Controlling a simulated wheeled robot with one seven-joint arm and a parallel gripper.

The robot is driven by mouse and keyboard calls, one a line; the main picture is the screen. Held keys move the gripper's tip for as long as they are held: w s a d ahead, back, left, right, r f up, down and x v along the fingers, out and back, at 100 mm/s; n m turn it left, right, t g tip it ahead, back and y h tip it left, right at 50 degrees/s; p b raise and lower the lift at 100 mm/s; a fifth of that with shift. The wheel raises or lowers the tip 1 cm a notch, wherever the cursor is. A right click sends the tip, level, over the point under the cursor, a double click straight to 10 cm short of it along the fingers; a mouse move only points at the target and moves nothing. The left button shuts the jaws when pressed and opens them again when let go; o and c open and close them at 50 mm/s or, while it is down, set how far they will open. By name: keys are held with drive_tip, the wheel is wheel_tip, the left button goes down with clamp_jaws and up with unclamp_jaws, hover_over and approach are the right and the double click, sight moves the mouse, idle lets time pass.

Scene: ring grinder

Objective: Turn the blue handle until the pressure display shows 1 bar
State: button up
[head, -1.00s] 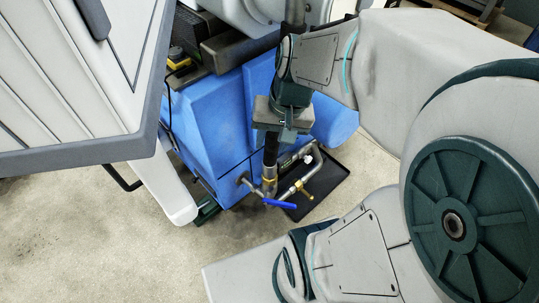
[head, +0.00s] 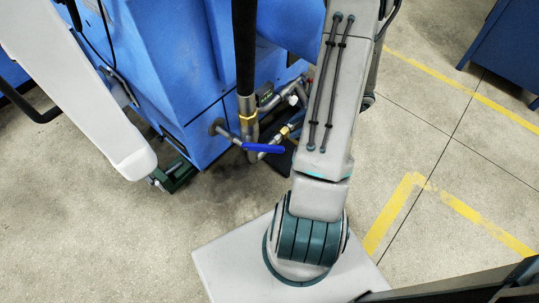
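The blue handle (head: 263,148) is a flat lever on the pipework low at the front of the blue machine (head: 190,75). It lies nearly level in the picture and points right from the upright pipe (head: 250,125). A small dark panel with a faint green mark (head: 266,95) sits on the machine behind the pipes. It may be the pressure display, but no reading can be made out. My gripper is not in view. My arm runs up the picture just right of the handle and leaves at the top edge.
A thick black hose (head: 244,45) rises from the upright pipe. Other pipes with brass fittings (head: 285,132) lie close behind the handle, partly hidden by my arm. The concrete floor (head: 90,230) is clear at the lower left. A dark blue cabinet (head: 505,50) stands at the upper right.

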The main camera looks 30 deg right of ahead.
sight(271, 146)
drive_tip(key=shift+m+t, duration=0.3)
drive_tip(key=shift+m, duration=0.3)
drive_tip(key=b+x, duration=0.1)
drive_tip(key=x, duration=0.4)
drive_tip(key=d+f+b+x, duration=0.1)
drive_tip(key=b+x, duration=0.1)
drive_tip(key=x, duration=0.3)
drive_tip(key=s+d+f+b+x, duration=0.1)
drive_tip(key=b+x, duration=0.1)
drive_tip(key=x, duration=0.3)
drive_tip(key=shift+d+f, duration=0.1)
drive_tip(key=shift+f, duration=0.15)
clamp_jaws()
drive_tip(key=shift+r, duration=0.1)
